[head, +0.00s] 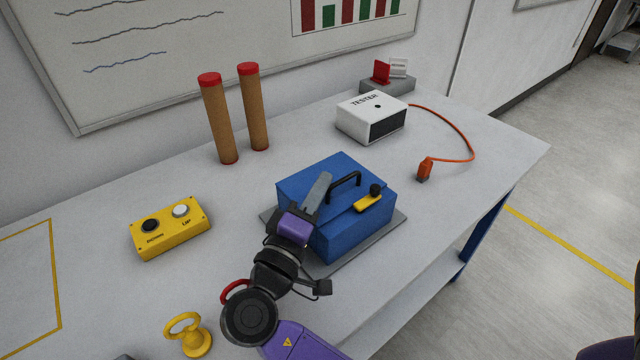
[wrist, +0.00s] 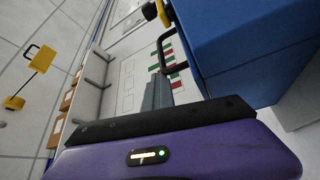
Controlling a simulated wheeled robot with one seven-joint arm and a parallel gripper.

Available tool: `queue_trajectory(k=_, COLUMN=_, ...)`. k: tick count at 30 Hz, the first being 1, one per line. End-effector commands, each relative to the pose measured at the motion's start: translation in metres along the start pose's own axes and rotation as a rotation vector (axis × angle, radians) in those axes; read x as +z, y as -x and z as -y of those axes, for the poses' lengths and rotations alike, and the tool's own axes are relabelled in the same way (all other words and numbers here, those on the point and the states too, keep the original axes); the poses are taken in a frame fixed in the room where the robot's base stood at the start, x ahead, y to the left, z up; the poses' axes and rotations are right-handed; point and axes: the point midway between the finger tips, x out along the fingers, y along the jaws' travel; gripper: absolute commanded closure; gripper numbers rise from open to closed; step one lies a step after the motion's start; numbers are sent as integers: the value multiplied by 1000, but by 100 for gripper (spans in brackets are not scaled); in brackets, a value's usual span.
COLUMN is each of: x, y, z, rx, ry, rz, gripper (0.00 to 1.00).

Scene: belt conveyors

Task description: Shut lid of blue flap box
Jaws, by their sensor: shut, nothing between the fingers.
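The blue flap box (head: 348,236) stands on a grey plate (head: 399,222) on the table. Its lid (head: 318,172) looks flat across the top, with a black arched handle (head: 345,180). A yellow latch (head: 367,203) with a black knob sits at the lid's right front edge. My gripper (head: 318,188) is shut and empty, over the near left part of the box; whether it touches the lid I cannot tell. It hides part of the lid and near side. In the wrist view the blue box (wrist: 235,35) fills the upper right, beside the fingers (wrist: 156,95).
A yellow button box (head: 170,232) lies left and a yellow ring-topped piece (head: 186,338) stands at the near left. Two brown red-capped tubes (head: 219,120) stand behind. A white tester (head: 370,118) with an orange cable (head: 466,135) is at the back right.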

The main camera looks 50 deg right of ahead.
Motion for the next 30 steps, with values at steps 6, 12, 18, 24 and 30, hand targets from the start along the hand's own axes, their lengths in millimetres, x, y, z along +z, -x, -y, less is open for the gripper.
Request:
queue_trajectory(k=6, x=6, y=2, z=9, rx=-14, ry=14, rz=10, gripper=100)
queue_trajectory(k=12, x=6, y=3, z=11, rx=-16, ry=16, rz=9, gripper=100)
queue_trajectory(k=18, x=4, y=19, z=12, rx=-17, ry=16, rz=0, gripper=100)
queue_trajectory(k=24, x=2, y=51, z=8, rx=-10, ry=10, rz=-5, gripper=100)
queue_trajectory(k=30, x=0, y=73, z=4, rx=-3, ry=4, rz=-4, gripper=100)
